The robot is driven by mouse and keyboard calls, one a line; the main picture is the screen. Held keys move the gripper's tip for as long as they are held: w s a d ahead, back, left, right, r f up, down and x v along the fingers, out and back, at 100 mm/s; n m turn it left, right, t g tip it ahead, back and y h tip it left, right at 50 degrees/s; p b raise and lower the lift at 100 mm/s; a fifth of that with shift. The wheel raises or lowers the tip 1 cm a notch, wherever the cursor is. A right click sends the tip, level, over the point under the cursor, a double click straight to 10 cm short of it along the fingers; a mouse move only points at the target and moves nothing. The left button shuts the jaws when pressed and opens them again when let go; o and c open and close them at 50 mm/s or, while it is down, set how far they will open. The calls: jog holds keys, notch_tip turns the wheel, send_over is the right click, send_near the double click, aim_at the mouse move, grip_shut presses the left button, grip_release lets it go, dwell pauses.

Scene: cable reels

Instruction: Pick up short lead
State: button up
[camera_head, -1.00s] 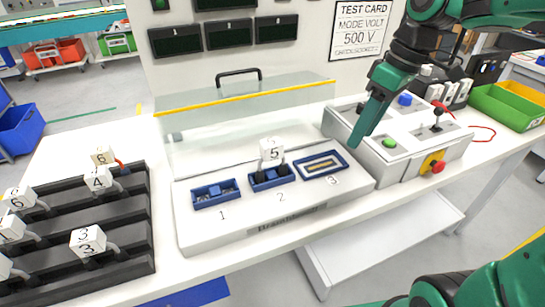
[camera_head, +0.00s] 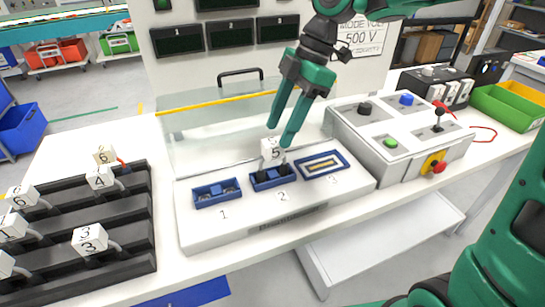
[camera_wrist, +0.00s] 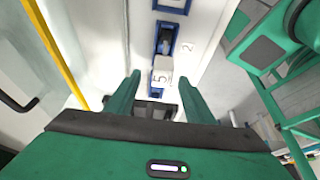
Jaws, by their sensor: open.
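A short black lead carrying a white cube tag marked 5 (camera_head: 273,149) sits in the blue-framed socket numbered 2 (camera_head: 256,188) of the white test fixture. The tag also shows in the wrist view (camera_wrist: 162,78), just ahead of my fingers. My gripper (camera_head: 281,132) is open above this lead, its fingers pointing down. In the head view the right fingertip overlaps the tag's edge. In the wrist view my gripper (camera_wrist: 153,82) has a finger on either side of the tag's line; I cannot tell whether either touches it. The lead's body is mostly hidden under the tag.
Socket 1 (camera_head: 216,193) shows no lead, and socket 3 (camera_head: 321,165) holds a flat yellowish insert. A clear cover (camera_head: 215,125) stands raised behind the fixture. A black rack (camera_head: 128,235) with tagged leads is at left. A control box (camera_head: 392,143) with buttons is at right.

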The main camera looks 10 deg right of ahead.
aim_at(274, 141)
jog(key=shift+x, duration=2.6)
jog(key=shift+s+r, duration=0.1)
jog(key=shift+s, duration=0.1)
jog(key=c, duration=1.2)
